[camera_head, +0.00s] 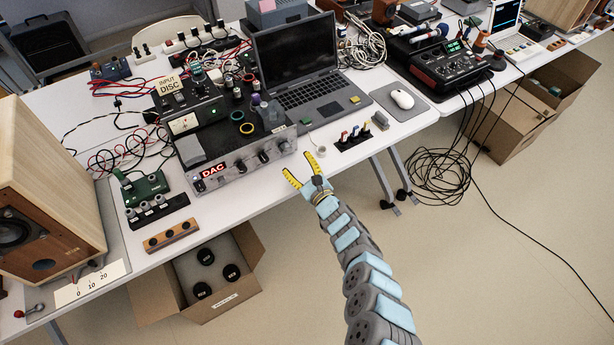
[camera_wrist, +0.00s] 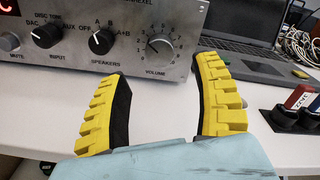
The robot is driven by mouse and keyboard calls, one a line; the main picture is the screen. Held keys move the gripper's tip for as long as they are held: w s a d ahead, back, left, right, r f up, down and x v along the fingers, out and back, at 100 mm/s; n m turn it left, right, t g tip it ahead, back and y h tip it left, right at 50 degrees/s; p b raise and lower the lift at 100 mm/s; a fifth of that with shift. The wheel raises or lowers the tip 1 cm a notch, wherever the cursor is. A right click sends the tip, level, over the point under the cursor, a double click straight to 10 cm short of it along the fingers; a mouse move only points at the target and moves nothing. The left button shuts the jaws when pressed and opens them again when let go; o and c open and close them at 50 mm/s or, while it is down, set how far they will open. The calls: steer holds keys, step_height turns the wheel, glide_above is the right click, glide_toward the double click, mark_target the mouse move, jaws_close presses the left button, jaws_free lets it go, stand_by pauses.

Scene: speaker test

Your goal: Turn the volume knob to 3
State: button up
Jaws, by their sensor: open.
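The silver amplifier (camera_head: 236,164) with a lit red DAC display (camera_head: 213,170) stands on the white table. In the head view the knob (camera_head: 284,146) is small. My gripper (camera_head: 298,165) has yellow ridged fingers spread apart, just in front of the panel's right end. In the wrist view my gripper (camera_wrist: 162,68) is empty, with the knob beyond and between its fingertips, apart from them.
Left of it are the speakers selector (camera_wrist: 102,40) and input selector (camera_wrist: 47,34). A laptop (camera_head: 300,70) stands behind right. A black stand with coloured plugs (camera_head: 354,137) is to the right. A white cup (camera_head: 321,151) is near my right finger.

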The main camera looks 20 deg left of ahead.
steer(key=shift+v, duration=2.6)
steer(key=shift+r, duration=0.1)
